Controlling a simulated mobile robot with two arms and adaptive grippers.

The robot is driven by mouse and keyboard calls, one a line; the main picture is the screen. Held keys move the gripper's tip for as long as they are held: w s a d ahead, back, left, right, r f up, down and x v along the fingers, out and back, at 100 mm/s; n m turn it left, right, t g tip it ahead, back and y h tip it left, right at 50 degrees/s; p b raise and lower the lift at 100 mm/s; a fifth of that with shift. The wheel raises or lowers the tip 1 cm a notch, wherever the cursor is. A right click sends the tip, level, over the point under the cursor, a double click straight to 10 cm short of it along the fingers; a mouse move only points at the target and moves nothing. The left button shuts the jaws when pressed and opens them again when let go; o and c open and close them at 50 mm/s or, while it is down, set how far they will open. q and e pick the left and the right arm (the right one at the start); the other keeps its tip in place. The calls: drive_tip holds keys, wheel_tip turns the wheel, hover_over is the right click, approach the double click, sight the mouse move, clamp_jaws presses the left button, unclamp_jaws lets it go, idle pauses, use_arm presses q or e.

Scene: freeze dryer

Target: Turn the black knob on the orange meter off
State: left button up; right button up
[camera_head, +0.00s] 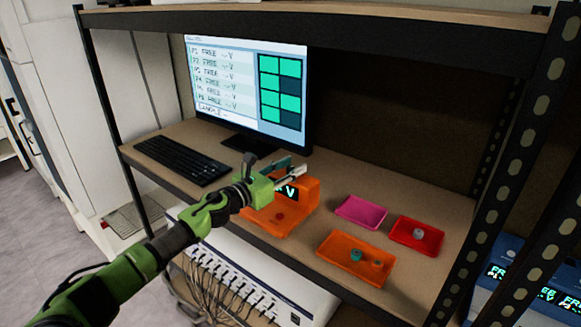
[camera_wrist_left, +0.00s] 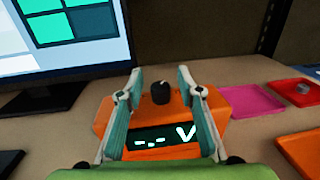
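The orange meter (camera_head: 307,190) stands on the shelf in front of the monitor, partly hidden by my left gripper in the head view. In the left wrist view the orange meter (camera_wrist_left: 215,104) shows a dark display (camera_wrist_left: 160,139) reading "-.- V". The black knob (camera_wrist_left: 160,92) stands upright on top of the meter. My left gripper (camera_wrist_left: 155,80) is open, its two fingers apart on either side of the knob's position in the picture, with nothing between them touching. In the head view my left gripper (camera_head: 295,168) is over the meter. My right gripper is not in view.
A monitor (camera_head: 250,90) and keyboard (camera_head: 180,160) stand left of and behind the meter. A magenta tray (camera_head: 361,211), a red tray (camera_head: 405,240) and an orange tray (camera_head: 340,262) with small parts lie to the right. An upper shelf (camera_head: 330,28) and posts frame the space.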

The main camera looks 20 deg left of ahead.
use_arm(q)
clamp_jaws()
